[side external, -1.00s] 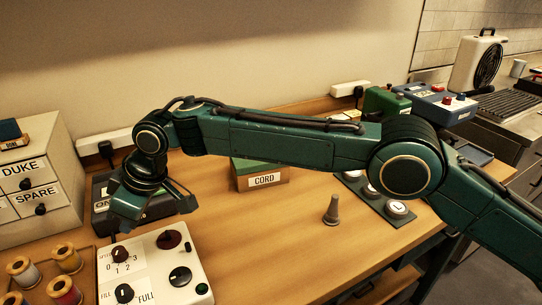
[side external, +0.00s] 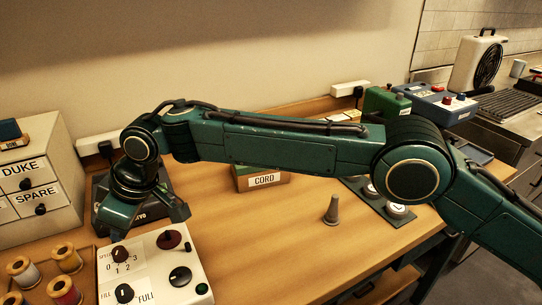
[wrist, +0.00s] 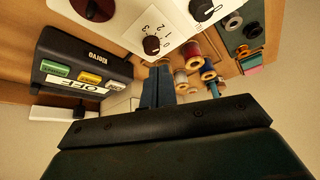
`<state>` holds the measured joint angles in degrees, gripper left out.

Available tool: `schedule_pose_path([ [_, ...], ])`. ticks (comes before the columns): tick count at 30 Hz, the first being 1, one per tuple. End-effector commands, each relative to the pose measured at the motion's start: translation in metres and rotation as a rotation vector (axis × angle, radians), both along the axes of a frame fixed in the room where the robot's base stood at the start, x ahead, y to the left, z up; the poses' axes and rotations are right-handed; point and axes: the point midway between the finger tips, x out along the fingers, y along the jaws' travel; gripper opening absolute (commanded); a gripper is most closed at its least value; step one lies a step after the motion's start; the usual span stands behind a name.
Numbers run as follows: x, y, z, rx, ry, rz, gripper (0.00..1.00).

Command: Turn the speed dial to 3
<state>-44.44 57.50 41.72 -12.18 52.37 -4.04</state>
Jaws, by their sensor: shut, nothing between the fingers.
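The speed dial (side external: 120,254) is a dark round knob on the white control panel (side external: 158,252), with 0, 1, 2 and 3 printed around it. In the wrist view, the dial (wrist: 152,45) is just beyond my fingertips; its pointer setting is too small to read surely. My gripper (wrist: 160,67) is shut and empty, its fingers together. In the side view, my gripper (side external: 146,218) hangs at the back edge of the panel, behind the dial. Its fingertips are hard to make out there, and I cannot tell whether they touch the dial.
The panel also bears a fill knob (side external: 124,293), a dark red knob (side external: 169,239) and another black knob (side external: 180,277). A black box with coloured keys (wrist: 85,65) stands behind. Thread spools (side external: 66,257) and labelled drawers (side external: 36,182) are left.

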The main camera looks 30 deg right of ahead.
Motion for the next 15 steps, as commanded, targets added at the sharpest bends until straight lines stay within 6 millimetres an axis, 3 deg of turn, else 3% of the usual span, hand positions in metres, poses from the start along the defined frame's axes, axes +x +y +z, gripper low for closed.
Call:
schedule_pose_path([
  [15, 0.0, 0.0, -0.045, -0.002, 0.001, 0.001, 0.0],
])
